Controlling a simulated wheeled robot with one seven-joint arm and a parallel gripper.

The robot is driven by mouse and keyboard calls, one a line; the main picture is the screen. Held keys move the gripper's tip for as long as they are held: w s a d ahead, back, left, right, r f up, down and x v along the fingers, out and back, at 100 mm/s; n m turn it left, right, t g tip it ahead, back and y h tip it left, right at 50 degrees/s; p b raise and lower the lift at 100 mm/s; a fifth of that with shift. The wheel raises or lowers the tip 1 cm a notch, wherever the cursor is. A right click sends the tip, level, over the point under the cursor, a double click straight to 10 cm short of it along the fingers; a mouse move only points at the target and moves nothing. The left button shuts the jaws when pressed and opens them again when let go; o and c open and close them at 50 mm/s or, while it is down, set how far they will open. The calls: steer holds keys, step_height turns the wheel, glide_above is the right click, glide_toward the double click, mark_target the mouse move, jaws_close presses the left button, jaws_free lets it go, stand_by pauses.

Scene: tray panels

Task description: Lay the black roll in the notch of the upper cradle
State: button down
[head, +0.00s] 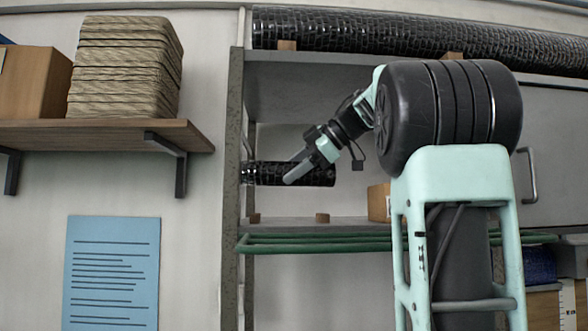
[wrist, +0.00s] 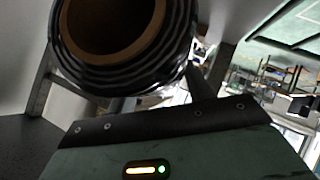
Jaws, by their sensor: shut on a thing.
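The black roll (head: 321,178) lies level across my gripper (head: 293,169), in the air inside the open grey shelf bay. My gripper is shut on it near its middle. In the wrist view the roll (wrist: 181,45) shows its open end with a brown core, close above the gripper body. Below the roll, apart from it, two small brown cradle blocks (head: 322,218) and (head: 253,218) stand on the shelf board. Their notches are too small to make out. Which cradle is the upper one cannot be told.
A long black roll (head: 400,35) rests on brown blocks on top of the rack. A grey upright (head: 233,150) bounds the bay at left. A cardboard box (head: 380,203) sits at right on the shelf. Green tubes (head: 310,242) run along the shelf's front, below the blocks.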

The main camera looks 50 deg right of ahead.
steer(key=shift+f+b, duration=2.95)
steer(key=shift+f, duration=0.4)
steer(key=shift+f, duration=0.15)
steer(key=c, duration=0.5)
jaws_free()
step_height(320, 180, up, 10)
steer(key=shift+p, duration=0.35)
steer(key=shift+a, duration=0.1)
